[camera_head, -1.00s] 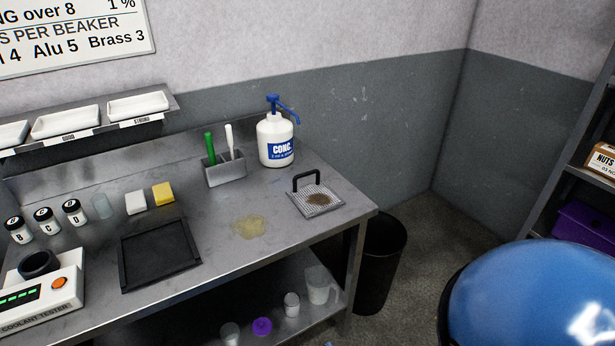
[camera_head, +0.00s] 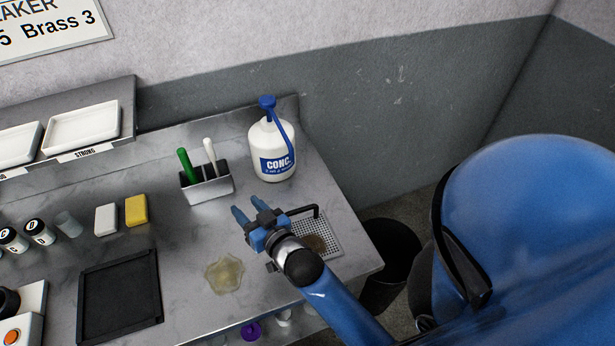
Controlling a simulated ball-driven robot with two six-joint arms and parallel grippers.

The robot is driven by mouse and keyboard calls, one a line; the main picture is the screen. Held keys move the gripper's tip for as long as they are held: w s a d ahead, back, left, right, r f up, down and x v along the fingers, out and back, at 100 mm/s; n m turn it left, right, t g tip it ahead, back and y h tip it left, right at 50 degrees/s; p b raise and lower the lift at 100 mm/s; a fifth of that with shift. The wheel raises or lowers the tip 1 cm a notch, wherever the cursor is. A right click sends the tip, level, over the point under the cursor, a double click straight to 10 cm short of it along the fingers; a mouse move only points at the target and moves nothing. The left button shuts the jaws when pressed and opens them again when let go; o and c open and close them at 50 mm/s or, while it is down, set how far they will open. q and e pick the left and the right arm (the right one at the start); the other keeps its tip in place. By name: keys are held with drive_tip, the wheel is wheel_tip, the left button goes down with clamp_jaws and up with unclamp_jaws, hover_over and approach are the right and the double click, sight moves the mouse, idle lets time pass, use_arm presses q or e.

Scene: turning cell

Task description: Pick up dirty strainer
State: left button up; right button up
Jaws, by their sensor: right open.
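The dirty strainer (camera_head: 325,228) is a square perforated metal plate with a brown patch on it and a black handle. It lies at the right end of the steel bench, partly hidden by my right gripper. My right gripper (camera_head: 247,212) is open and empty. In the picture it lies over the strainer's left side, with its fingers pointing up and left past the strainer. I cannot tell how high it is above the bench. My left gripper is not in view.
A white CONC. pump bottle (camera_head: 273,152) and a holder (camera_head: 207,188) with green and white handled tools stand behind. A yellowish puddle (camera_head: 224,274) and black tray (camera_head: 120,295) lie left. A dark bin (camera_head: 388,255) stands beyond the bench's right edge (camera_head: 352,215).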

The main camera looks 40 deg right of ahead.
sight(308, 233)
drive_tip(key=w+d+r+m+g+h+p, duration=0.1)
drive_tip(key=w+m+g+h+p, duration=0.3)
drive_tip(key=w+m+g, duration=0.25)
drive_tip(key=s+d+f+m+g, duration=0.1)
drive_tip(key=s+f+m+g, duration=0.1)
drive_tip(key=s+d+f+m+g+h+b, duration=0.1)
drive_tip(key=s+d+f+m+g, duration=0.1)
drive_tip(key=s+f+m+g, duration=0.1)
drive_tip(key=s+d+f+m+g, duration=0.1)
drive_tip(key=s+f+m+g, duration=0.1)
drive_tip(key=s+g, duration=0.1)
drive_tip(key=shift+s+d+f+m+g+h+b, duration=0.2)
drive_tip(key=shift+s+d+m+g+h+b, duration=0.1)
drive_tip(key=shift+d+h, duration=0.1)
drive_tip(key=shift+d+p+x, duration=0.15)
drive_tip(key=shift+p+x, duration=0.3)
drive_tip(key=shift+x, duration=0.7)
drive_tip(key=shift+d+p+x, duration=0.2)
drive_tip(key=shift+p+x, duration=0.2)
drive_tip(key=shift+x, duration=0.8)
drive_tip(key=shift+w+d+f, duration=0.1)
drive_tip(key=shift+f, duration=0.15)
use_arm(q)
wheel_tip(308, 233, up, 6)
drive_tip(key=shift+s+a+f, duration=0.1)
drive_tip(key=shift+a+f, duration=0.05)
use_arm(e)
clamp_jaws()
